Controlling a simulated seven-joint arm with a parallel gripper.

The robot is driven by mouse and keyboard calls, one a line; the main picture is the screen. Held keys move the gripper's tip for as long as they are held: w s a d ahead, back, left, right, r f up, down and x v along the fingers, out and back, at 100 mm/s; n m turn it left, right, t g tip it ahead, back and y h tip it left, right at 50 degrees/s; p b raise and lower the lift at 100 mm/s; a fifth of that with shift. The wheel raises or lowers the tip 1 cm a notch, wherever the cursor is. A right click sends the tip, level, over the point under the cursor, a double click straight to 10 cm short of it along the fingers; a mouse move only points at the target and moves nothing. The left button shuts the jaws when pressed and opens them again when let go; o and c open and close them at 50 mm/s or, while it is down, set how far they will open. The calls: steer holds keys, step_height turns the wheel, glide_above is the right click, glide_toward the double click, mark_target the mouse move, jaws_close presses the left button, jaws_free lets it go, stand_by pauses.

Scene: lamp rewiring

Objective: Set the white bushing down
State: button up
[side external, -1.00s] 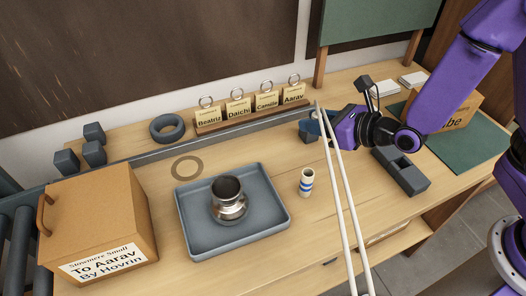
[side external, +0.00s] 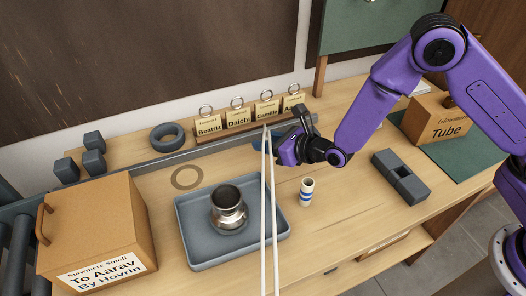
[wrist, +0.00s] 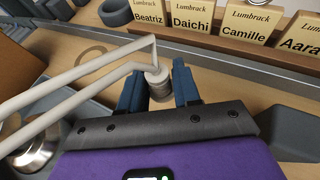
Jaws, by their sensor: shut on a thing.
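My gripper (side external: 270,144) is above the back of the bench, behind and right of the grey tray. In the wrist view its two blue fingers (wrist: 158,86) are shut on a small round pale piece with a greyish ribbed body, which I take for the white bushing (wrist: 157,78). Two long white rods or stiff cords (side external: 269,220) run from it toward the front in the side view; they also show at the left of the wrist view (wrist: 70,92). How they join the bushing is unclear. The bushing is hidden in the side view.
The grey tray (side external: 193,246) holds a metal lamp fitting (side external: 229,212). A white-and-blue banded cylinder (side external: 306,192) stands right of it. Name cards (side external: 238,115) stand along the back; a grey slotted block (side external: 400,177) lies right. A cardboard box (side external: 95,225) stands left.

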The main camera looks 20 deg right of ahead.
mark_target(264, 162)
steer(key=shift+w+a+f, duration=0.2)
steer(key=shift+w+f, duration=0.15)
steer(key=shift+f, duration=0.15)
steer(key=shift+w+a+f, duration=0.1)
steer(key=shift+w+f, duration=0.1)
steer(key=shift+f, duration=1.55)
steer(key=shift+f, duration=0.1)
steer(key=o, duration=1)
steer(key=shift+s+r, duration=0.2)
steer(key=shift+v, duration=1.1)
steer(key=r, duration=0.5)
steer(key=shift+s+d+r, duration=0.1)
steer(key=shift+d+r, duration=0.1)
steer(key=shift+r, duration=0.85)
